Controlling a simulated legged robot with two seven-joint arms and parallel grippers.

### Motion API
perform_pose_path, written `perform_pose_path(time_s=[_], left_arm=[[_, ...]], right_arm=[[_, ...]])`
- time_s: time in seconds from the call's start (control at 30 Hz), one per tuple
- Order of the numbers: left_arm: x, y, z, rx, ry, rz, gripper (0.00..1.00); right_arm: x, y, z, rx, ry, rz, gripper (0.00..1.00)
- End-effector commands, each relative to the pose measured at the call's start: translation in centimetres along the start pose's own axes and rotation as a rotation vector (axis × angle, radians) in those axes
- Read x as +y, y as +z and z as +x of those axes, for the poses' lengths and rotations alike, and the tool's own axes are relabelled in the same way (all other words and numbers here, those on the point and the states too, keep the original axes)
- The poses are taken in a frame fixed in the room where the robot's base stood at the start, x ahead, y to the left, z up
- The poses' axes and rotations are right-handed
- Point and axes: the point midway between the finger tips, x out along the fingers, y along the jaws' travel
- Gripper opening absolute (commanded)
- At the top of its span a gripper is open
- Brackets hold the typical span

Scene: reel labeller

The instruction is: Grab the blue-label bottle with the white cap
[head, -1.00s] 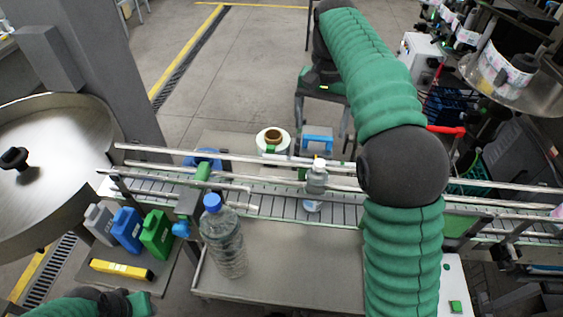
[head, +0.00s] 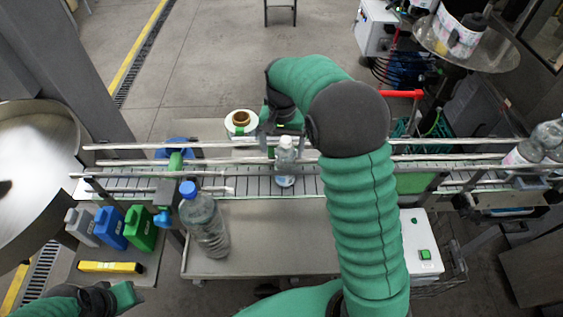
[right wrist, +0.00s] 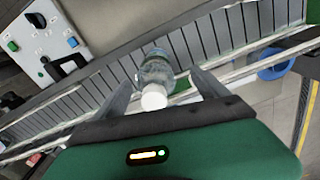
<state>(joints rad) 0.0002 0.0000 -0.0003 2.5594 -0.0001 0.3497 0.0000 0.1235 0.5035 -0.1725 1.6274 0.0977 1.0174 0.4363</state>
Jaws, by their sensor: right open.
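The white-capped bottle (head: 285,166) is clear, with a bluish label low on its side, and stands upright on the conveyor. In the right wrist view the bottle (right wrist: 156,71) shows with its white cap toward the palm. My right gripper (head: 284,142) reaches in from the far side and is open at the bottle's upper part. Its fingers (right wrist: 162,90) lie on either side of the bottle, with gaps visible; nothing is gripped. My left arm's end (head: 108,298) shows at the bottom left; its fingers cannot be made out.
A large blue-capped bottle (head: 205,225) stands in front of the conveyor (head: 245,182). Metal guide rails run along the belt. Grey, blue and green jugs (head: 140,230) stand at left. A label reel (head: 241,122) lies behind the belt. More bottles (head: 535,148) are at far right.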

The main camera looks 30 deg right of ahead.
Motion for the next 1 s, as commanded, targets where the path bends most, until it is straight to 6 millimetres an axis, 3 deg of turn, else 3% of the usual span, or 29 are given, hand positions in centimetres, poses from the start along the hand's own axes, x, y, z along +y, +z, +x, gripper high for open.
perform_pose_path(time_s=[0.27, 0.87, 1.0], left_arm=[[0.02, 0.02, -0.09, -0.001, 0.0, 0.0, 0.36], [0.01, 0.01, -0.1, -0.001, 0.0, 0.0, 0.36], [0.01, 0.01, -0.1, -0.001, 0.0, 0.0, 0.36]], right_arm=[[0.01, -0.4, 0.8, -0.003, 0.0, 0.001, 0.81], [-0.1, -0.14, 0.55, 0.0, 0.0, 0.001, 0.02], [-0.09, -0.21, 0.58, 0.0, 0.0, 0.001, 0.0]])
